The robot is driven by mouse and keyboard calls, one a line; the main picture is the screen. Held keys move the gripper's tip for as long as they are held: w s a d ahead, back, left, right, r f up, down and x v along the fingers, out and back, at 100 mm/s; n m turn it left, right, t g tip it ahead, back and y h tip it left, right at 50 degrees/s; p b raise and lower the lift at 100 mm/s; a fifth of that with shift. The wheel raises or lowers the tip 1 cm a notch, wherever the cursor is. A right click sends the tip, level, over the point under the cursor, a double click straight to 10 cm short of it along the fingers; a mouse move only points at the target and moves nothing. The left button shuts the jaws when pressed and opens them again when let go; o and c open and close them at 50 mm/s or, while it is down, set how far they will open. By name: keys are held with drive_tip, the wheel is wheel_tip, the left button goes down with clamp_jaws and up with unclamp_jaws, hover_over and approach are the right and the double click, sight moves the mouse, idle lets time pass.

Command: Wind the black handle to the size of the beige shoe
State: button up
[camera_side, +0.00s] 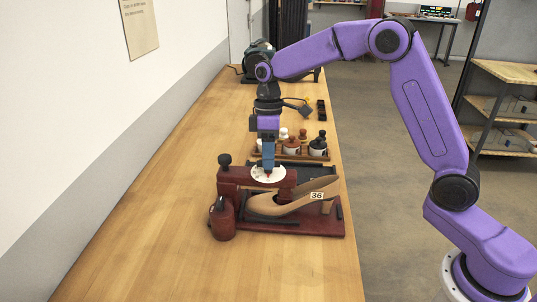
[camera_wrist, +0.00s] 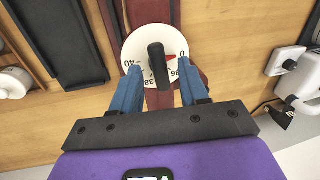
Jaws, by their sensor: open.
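The beige shoe (camera_side: 290,200) sits on a dark red device (camera_side: 318,228) and wears a tag reading 36 (camera_side: 317,196). A white numbered dial (camera_side: 268,174) tops the device; it also shows in the wrist view (camera_wrist: 137,46). The black handle (camera_wrist: 156,65) stands at the dial's middle, with a small red mark beside it on the side of the 0. The figures 36, 38 and 40 are partly readable. My gripper (camera_wrist: 159,70) is open, its blue fingers on both sides of the handle with gaps. In the side view my gripper (camera_side: 268,170) hides the handle.
A dark machine (camera_side: 258,60) stands at the far end. The bench (camera_side: 150,215) is clear at left.

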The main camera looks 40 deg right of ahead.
drive_tip(key=shift+f, duration=0.1)
clamp_jaws()
drive_tip(key=shift+m, duration=0.4)
drive_tip(key=m, duration=0.3)
drive_tip(key=shift+s+m+t+y, duration=0.1)
drive_tip(key=shift+m+t+y, duration=0.2)
drive_tip(key=shift+m, duration=0.1)
drive_tip(key=m+t, duration=0.1)
drive_tip(key=m, duration=0.4)
drive_tip(key=shift+s, duration=0.1)
idle(0.4)
unclamp_jaws()
